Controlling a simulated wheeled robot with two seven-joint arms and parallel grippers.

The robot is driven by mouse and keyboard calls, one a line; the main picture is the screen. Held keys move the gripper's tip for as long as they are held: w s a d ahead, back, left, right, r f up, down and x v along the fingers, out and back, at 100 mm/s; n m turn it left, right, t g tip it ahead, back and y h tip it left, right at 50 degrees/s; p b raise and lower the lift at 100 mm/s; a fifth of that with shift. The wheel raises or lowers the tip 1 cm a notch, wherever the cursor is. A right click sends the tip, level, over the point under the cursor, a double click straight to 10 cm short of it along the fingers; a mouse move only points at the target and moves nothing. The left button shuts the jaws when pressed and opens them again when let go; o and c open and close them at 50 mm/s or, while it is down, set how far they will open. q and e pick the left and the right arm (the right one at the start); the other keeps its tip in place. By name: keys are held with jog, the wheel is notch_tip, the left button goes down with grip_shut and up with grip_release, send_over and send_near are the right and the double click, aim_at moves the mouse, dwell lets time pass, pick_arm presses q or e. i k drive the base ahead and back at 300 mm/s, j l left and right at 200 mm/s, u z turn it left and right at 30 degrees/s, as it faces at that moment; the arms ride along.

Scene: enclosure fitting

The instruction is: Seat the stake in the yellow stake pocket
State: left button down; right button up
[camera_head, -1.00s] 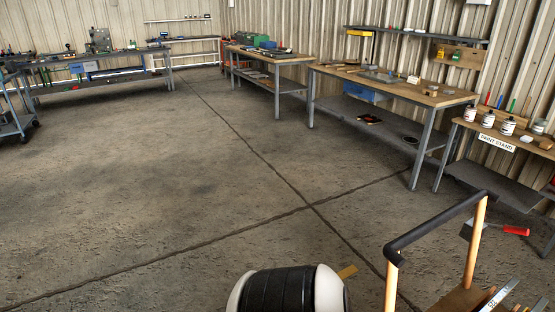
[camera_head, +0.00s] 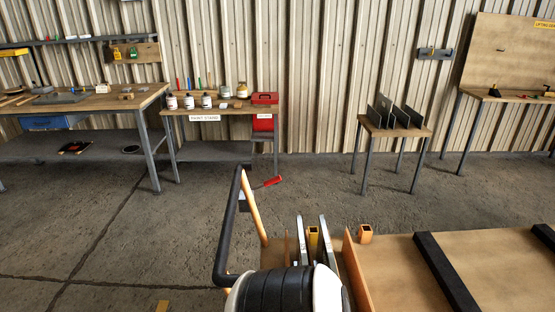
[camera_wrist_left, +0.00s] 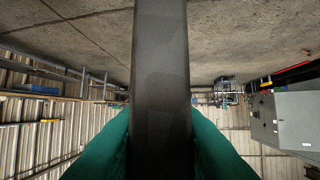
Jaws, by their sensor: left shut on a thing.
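In the left wrist view, my left gripper (camera_wrist_left: 163,130) has teal fingers shut on a long dark grey stake (camera_wrist_left: 160,60), which runs up through the middle of the picture. The stake's ends are out of frame. In the head view, a yellow stake pocket (camera_head: 312,238) with a dark open top stands between pale metal pieces near the deck's left end. A second, more orange square socket (camera_head: 365,234) sits just right of it, apart. Neither wrist view contact nor the stake with a pocket is seen.
A wooden deck (camera_head: 395,265) with black crossbars (camera_head: 445,272) fills the lower right. A black handle rail (camera_head: 230,225) and upright orange-brown panels (camera_head: 354,268) stand close by. A paint stand (camera_head: 240,109) and a small rack table (camera_head: 395,131) stand behind.

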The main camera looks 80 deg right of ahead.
aim_at(312, 243)
jog(key=i+z, duration=0.15)
jog(key=z, duration=0.25)
jog(key=i+l+z, duration=0.1)
jog(key=z, duration=0.35)
jog(key=i+z, duration=0.2)
jog(key=z, duration=0.2)
jog(key=i+j+z, duration=0.1)
jog(key=z, duration=0.3)
jog(key=i+j+z, duration=0.1)
jog(key=z, duration=0.3)
jog(key=i+z, duration=0.2)
jog(key=z, duration=0.2)
jog(key=i+j+z, duration=0.1)
jog(key=z, duration=0.25)
jog(key=i+j+z, duration=0.15)
jog(key=i+z, duration=0.25)
jog(key=k, duration=0.1)
